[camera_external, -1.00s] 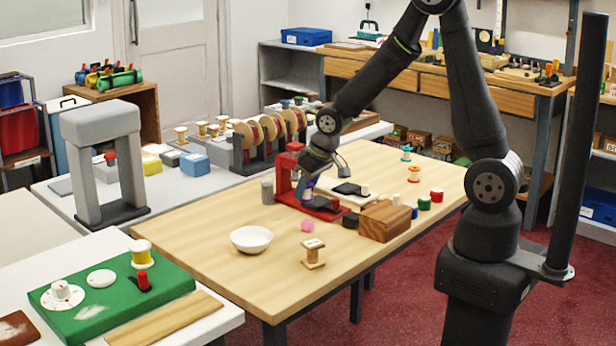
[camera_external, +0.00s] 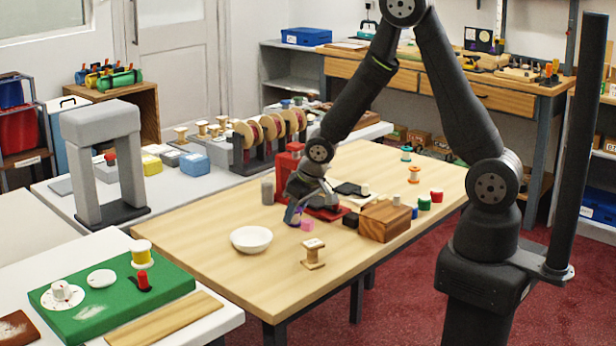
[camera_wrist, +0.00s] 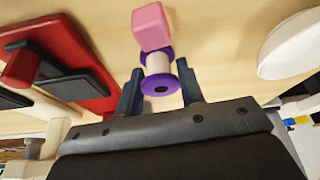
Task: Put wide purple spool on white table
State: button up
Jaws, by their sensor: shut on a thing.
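The wide purple spool (camera_wrist: 158,82), with purple flanges and a pale core, sits between the two fingers of my gripper (camera_wrist: 160,88) in the wrist view. My gripper is shut on it. In the external view my gripper (camera_external: 293,215) is low over the wooden table, beside the red stand, and mostly hides the spool. I cannot tell whether the spool touches the tabletop. White tabletops stand to the left: one with a grey arch (camera_external: 172,203), and one in front with a green board (camera_external: 210,322).
A pink block (camera_external: 307,225) is close to the spool; it also shows in the wrist view (camera_wrist: 151,27). A white bowl (camera_external: 251,239), a wooden spool (camera_external: 313,254), a grey cylinder (camera_external: 267,192), a red stand (camera_external: 288,163) and a wooden box (camera_external: 385,221) are around. The wooden table's front left is clear.

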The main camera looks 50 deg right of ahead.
jog(key=o, duration=1)
jog(key=shift+f, duration=0.1)
jog(key=shift+o, duration=0.2)
jog(key=shift+s+r, duration=0.15)
jog(key=shift+r, duration=0.5)
jog(key=v, duration=0.9)
jog(key=shift+r, duration=0.3)
jog(key=shift+o, duration=0.4)
jog(key=shift+s+d+r, duration=0.1)
jog(key=shift+s+r, duration=0.3)
jog(key=shift+r, duration=0.2)
